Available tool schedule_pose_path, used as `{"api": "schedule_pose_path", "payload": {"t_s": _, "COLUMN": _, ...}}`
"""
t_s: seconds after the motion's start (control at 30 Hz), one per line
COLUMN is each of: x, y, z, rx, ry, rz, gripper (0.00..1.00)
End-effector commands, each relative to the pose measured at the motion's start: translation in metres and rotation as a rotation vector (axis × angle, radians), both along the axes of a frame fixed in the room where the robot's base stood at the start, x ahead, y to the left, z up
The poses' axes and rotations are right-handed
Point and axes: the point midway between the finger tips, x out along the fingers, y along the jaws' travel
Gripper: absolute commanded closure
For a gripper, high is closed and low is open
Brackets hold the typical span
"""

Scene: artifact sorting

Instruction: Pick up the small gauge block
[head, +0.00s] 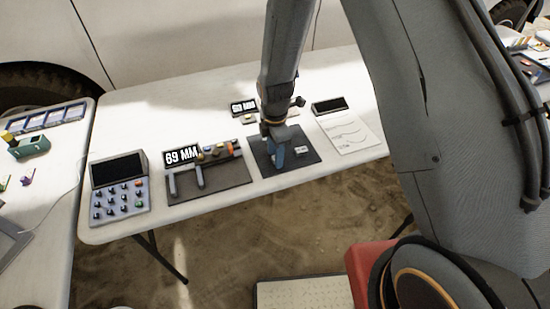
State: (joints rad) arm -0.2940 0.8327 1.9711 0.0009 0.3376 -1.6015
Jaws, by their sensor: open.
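My gripper (278,163) points down over a dark mat (309,163) near the middle of the table. Its tip looks small and bluish, and the gap between its fingers cannot be made out. A small pale block (301,149) is on the same mat, just right of the gripper and apart from it in the picture. It may be the small gauge block, but it is too small to be sure. Whether anything lies directly under or behind the gripper is hidden.
Left of the mat are a caliper (199,177) on a dark board, a "69 MM" display (182,156) and a keypad device (119,186). A second display (243,107) stands behind. A paper sheet (351,133) and black-screened device (329,105) are to the right.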

Motion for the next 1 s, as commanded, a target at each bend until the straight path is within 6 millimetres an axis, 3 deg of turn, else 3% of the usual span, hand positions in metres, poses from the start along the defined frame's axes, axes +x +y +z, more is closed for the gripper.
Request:
{"api": "schedule_pose_path", "payload": {"t_s": 0.23, "x": 0.000, "y": 0.000, "z": -0.001, "rx": 0.000, "ry": 0.000, "rz": -0.001, "gripper": 0.59}}
{"api": "schedule_pose_path", "payload": {"t_s": 0.5, "x": 0.000, "y": 0.000, "z": -0.001, "rx": 0.000, "ry": 0.000, "rz": -0.001, "gripper": 1.00}}
{"api": "schedule_pose_path", "payload": {"t_s": 0.8, "x": 0.000, "y": 0.000, "z": 0.000, "rx": 0.000, "ry": -0.001, "rz": -0.001, "gripper": 1.00}}
{"api": "schedule_pose_path", "payload": {"t_s": 1.0, "x": 0.001, "y": 0.000, "z": 0.012, "rx": 0.001, "ry": -0.002, "rz": -0.001, "gripper": 1.00}}
